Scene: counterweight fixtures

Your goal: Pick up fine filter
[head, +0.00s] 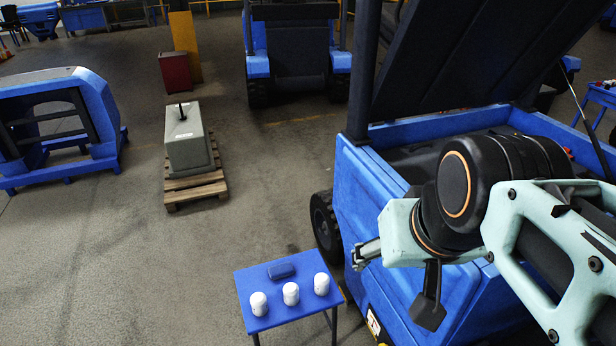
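Three white, rounded cylinders stand upright in a row on a small blue table (255,284): a left one (258,303), a middle one (291,293) and a right one (321,284). They look alike, and I cannot tell which is the fine filter. My gripper (360,254) is above and to the right of the table, apart from the cylinders, in front of the blue machine's side. It is small and seen from the side, so its finger opening is unclear. Nothing is visibly held.
A blue machine (372,205) with a raised dark lid stands right of the table, close to my arm. A grey block (187,143) sits on a wooden pallet (196,190) further back. A blue frame (97,100) stands at left. Floor left of the table is clear.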

